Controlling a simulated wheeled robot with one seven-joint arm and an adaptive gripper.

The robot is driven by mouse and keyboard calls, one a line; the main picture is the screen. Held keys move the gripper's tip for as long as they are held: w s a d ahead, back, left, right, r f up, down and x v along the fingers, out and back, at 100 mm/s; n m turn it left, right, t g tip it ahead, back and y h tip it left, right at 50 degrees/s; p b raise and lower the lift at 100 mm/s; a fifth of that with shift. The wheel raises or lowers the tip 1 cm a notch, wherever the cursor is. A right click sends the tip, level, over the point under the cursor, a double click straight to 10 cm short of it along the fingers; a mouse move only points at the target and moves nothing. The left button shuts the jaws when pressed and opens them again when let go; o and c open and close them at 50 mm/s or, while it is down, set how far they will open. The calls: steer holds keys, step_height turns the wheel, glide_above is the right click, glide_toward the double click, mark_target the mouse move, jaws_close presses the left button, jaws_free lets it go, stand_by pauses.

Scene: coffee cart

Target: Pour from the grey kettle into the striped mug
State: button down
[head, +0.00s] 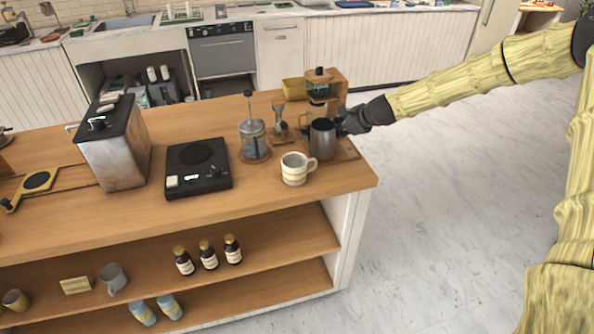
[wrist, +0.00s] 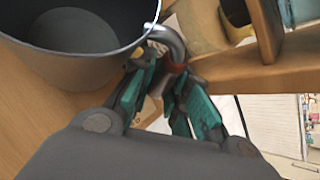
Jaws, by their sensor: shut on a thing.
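The grey kettle (head: 322,139) is upright at the right end of the wooden counter, with its open top and empty-looking grey inside showing in the wrist view (wrist: 75,62). My gripper (head: 345,121) reaches in from the right and is shut on the kettle's handle. In the wrist view its green-padded fingers (wrist: 165,88) close around the curved metal handle (wrist: 168,42). I cannot tell whether the kettle touches the board under it. The striped mug (head: 295,169), cream with a tan band, stands upright on the counter, in front and left of the kettle, its handle to the right.
A French press (head: 253,141) stands left of the kettle, and a wooden-framed brewer (head: 319,88) stands close behind it. A black scale (head: 198,167) and a metal box machine (head: 115,145) are further left. The counter's right edge is near the mug. Bare counter lies in front of the mug.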

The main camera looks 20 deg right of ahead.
steer(key=shift+f, duration=0.3)
steer(key=shift+r, duration=0.15)
steer(key=shift+r+p, duration=2)
steer(key=shift+r, duration=0.4)
steer(key=shift+f, duration=0.1)
